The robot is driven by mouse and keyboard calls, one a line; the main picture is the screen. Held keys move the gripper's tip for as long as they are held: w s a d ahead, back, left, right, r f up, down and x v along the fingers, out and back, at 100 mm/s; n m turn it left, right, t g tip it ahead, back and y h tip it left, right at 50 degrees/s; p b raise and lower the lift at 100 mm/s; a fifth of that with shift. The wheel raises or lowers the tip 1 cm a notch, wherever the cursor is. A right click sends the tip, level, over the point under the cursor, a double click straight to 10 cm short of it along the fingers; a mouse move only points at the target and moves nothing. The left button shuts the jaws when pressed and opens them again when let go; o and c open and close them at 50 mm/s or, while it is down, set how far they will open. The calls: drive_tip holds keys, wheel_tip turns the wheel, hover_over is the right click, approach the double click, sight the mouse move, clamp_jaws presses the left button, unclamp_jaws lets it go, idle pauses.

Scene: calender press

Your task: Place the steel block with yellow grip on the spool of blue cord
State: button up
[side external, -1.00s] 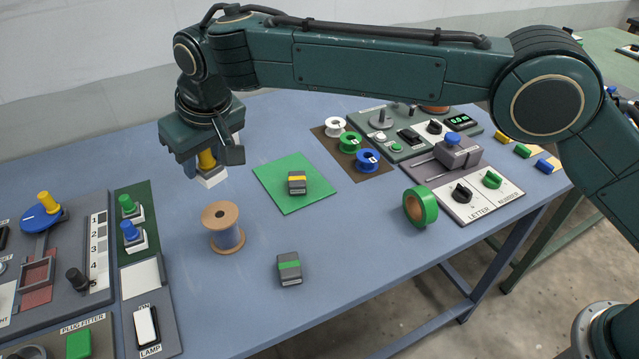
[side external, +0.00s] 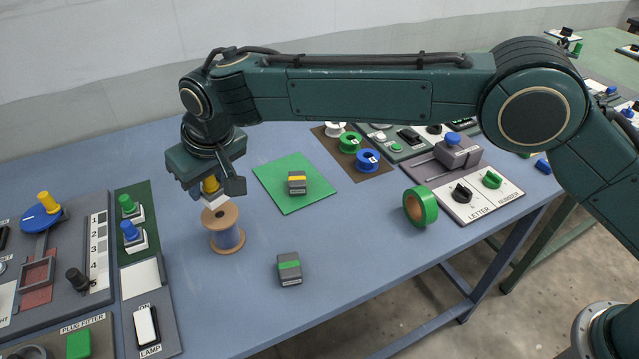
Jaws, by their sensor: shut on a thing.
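The steel block with yellow grip (side external: 216,203) is in my gripper (side external: 211,188), in the side external view. The jaws are shut on its yellow grip, and its pale steel base hangs below them, roughly level. The spool of blue cord (side external: 227,239) stands upright on the table, with wooden flanges and blue cord between them. The block overlaps the upper left part of the spool's top flange in the picture. I cannot tell whether the block touches the flange or is slightly behind or above it.
Green mat (side external: 272,190) right of the spool bears a grey yellow-striped block (side external: 297,182). A grey green-striped block (side external: 289,268) lies in front. Similar blocks with green (side external: 130,209) and blue grips (side external: 134,236) stand left. Green tape roll (side external: 420,207) and small spools are farther right.

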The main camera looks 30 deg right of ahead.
sight(212, 189)
drive_tip(key=shift+f, duration=1.75)
drive_tip(key=shift+f, duration=0.15)
drive_tip(key=o, duration=1)
drive_tip(key=shift+o, duration=0.2)
drive_tip(key=v, duration=1.2)
